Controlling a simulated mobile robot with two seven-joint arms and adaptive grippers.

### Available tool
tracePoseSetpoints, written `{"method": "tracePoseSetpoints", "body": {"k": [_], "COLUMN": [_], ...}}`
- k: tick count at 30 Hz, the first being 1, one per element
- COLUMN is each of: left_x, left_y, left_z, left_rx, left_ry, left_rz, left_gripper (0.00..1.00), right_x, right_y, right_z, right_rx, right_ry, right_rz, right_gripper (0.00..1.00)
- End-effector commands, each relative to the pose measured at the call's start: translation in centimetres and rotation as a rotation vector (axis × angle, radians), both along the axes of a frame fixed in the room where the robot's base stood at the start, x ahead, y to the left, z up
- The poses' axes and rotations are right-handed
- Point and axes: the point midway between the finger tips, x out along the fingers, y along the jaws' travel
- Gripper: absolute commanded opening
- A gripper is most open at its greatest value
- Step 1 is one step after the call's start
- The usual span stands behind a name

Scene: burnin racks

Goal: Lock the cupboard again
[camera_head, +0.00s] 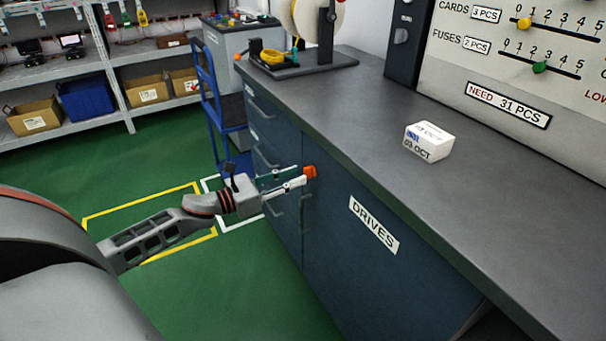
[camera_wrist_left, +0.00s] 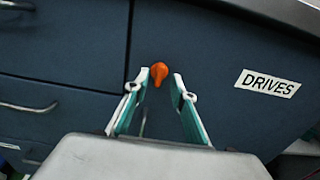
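The blue cupboard door (camera_head: 375,265) has a white DRIVES label and looks shut; it also fills the right of the left wrist view (camera_wrist_left: 225,115). An orange turn-knob (camera_head: 310,171) sits near the door's upper left corner. In the left wrist view the knob (camera_wrist_left: 158,73) points down with a slight tilt. My left gripper (camera_head: 298,180) is open in front of the door, with its fingertips at the knob. In the wrist view the fingertips (camera_wrist_left: 161,80) lie either side of the knob, with a clear gap on the right; contact on the left is unclear. My right gripper is out of view.
A vertical door handle (camera_head: 304,215) is below the knob. Drawers with handles (camera_wrist_left: 28,107) are left of the door. The grey worktop (camera_head: 375,130) overhangs above, carrying a white box (camera_head: 428,142) and a reel stand (camera_head: 300,65). A blue trolley (camera_head: 210,100) stands behind; green floor is free.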

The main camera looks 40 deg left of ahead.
Motion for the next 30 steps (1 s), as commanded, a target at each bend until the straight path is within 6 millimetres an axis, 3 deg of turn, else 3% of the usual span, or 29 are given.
{"method": "tracePoseSetpoints", "body": {"k": [7, 19, 20, 22, 23, 30], "left_x": [2.4, 3.0, 3.0, 3.0, 3.0, 3.0], "left_y": [-0.9, -1.2, -1.2, -1.2, -1.2, -1.2], "left_z": [0.0, 0.0, 0.0, 0.0, 0.0, 0.0], "left_rx": [-0.002, -0.001, -0.001, -0.001, -0.001, -0.004], "left_ry": [0.001, 0.002, 0.002, 0.002, 0.002, 0.003], "left_rz": [0.001, 0.001, 0.001, 0.001, 0.001, 0.001], "left_gripper": [0.25, 0.25, 0.22, 0.04, 0.0, 0.0], "right_x": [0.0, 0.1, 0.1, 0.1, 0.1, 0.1], "right_y": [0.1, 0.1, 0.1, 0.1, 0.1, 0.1], "right_z": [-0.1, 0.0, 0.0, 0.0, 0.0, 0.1], "right_rx": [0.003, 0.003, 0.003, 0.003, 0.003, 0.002], "right_ry": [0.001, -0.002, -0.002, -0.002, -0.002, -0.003], "right_rz": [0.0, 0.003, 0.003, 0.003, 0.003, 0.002], "right_gripper": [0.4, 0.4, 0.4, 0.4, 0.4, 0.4]}}
